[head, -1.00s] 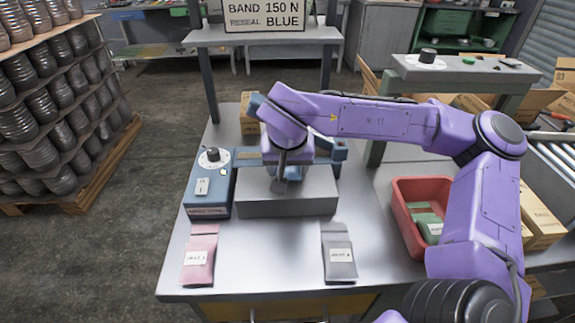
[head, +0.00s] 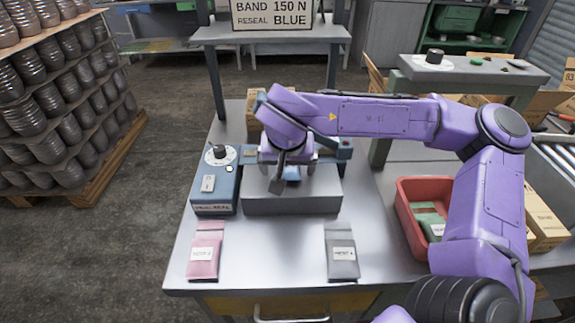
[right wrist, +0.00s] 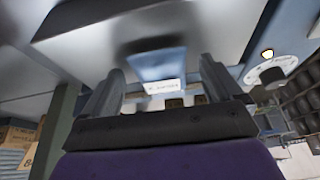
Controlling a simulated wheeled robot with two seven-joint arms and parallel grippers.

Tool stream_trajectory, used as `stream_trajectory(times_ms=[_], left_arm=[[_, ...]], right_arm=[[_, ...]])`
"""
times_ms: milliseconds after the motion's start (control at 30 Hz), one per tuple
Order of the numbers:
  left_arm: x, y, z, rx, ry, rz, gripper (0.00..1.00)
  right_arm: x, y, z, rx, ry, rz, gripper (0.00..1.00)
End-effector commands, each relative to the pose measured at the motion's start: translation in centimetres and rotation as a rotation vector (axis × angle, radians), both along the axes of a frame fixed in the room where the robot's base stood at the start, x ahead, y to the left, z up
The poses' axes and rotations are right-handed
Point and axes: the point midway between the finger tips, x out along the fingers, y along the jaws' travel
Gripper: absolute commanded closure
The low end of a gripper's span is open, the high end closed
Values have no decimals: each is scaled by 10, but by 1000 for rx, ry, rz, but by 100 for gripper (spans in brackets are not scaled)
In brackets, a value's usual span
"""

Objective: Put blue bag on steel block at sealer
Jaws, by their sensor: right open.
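The steel block (head: 290,202) is a grey slab in front of the sealer (head: 214,188) on the bench. The blue bag shows in the head view only as a small blue patch (head: 291,173) under my right gripper, mostly hidden. In the right wrist view the blue bag (right wrist: 157,65) with its white label lies against the grey block face (right wrist: 95,40), beyond and between the fingertips. My right gripper (head: 277,184) is over the block. Its fingers (right wrist: 163,85) are spread apart and the bag looks free of them. My left gripper is out of view.
A pink bag (head: 205,252) and a grey bag (head: 342,252) lie at the bench's front. A red bin (head: 405,212) with green bags stands at right, near my right arm. A sign (head: 273,14) reads RESEAL BLUE. Stacked cans stand at left.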

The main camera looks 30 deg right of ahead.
Motion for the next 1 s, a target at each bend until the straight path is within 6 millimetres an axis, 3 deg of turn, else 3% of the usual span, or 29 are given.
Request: stream_trajectory(times_ms=[500,1000], left_arm=[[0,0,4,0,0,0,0],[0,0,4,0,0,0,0]], right_arm=[[-29,20,87,-1,-3,1,7],[-33,22,95,0,0,0,7]])
